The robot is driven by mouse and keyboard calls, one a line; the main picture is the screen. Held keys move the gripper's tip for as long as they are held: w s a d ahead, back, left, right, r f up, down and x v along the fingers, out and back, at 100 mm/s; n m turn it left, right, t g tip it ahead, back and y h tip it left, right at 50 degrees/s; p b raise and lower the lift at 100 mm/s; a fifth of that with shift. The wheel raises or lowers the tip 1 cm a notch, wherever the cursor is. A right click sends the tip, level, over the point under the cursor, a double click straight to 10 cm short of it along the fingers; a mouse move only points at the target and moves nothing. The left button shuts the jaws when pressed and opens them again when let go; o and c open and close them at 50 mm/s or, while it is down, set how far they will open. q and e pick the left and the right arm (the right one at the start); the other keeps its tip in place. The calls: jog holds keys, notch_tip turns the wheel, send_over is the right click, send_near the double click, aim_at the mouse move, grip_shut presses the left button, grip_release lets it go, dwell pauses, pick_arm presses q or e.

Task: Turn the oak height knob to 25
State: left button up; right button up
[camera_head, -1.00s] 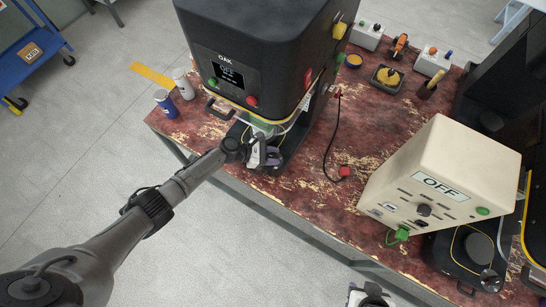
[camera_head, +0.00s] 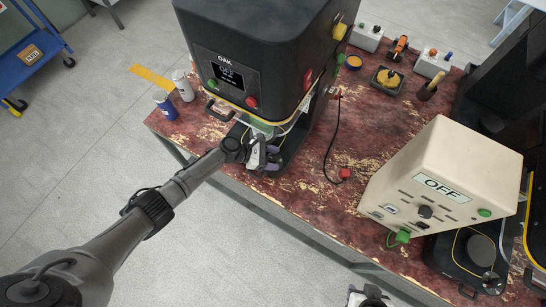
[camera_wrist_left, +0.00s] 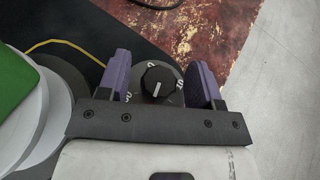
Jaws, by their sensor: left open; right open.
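The oak machine (camera_head: 250,50) stands at the back of the table with "OAK" above a dark screen reading OFF. Its height knob (camera_wrist_left: 158,80) is black and round with a white pointer line, which points down in the left wrist view. Marks ring it on a dark dial, too small to read surely. My left gripper (camera_head: 268,157) is open at the machine's base. In the left wrist view its purple-padded fingers (camera_wrist_left: 160,80) stand on either side of the knob, apart from it. My right gripper (camera_head: 368,297) shows only partly at the bottom edge.
A cream box (camera_head: 440,170) marked OFF stands at the right. Blue and white cans (camera_head: 165,104) stand left of the oak machine. A black cable with a red end (camera_head: 345,173) lies on the table (camera_head: 300,195). Small boxes and tools stand at the back right.

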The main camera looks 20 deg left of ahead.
pick_arm(q)
jog(key=v, duration=1.3)
jog(key=shift+s+a+r+p, duration=0.15)
jog(key=shift+a+p, duration=0.2)
jog(key=shift+p, duration=0.05)
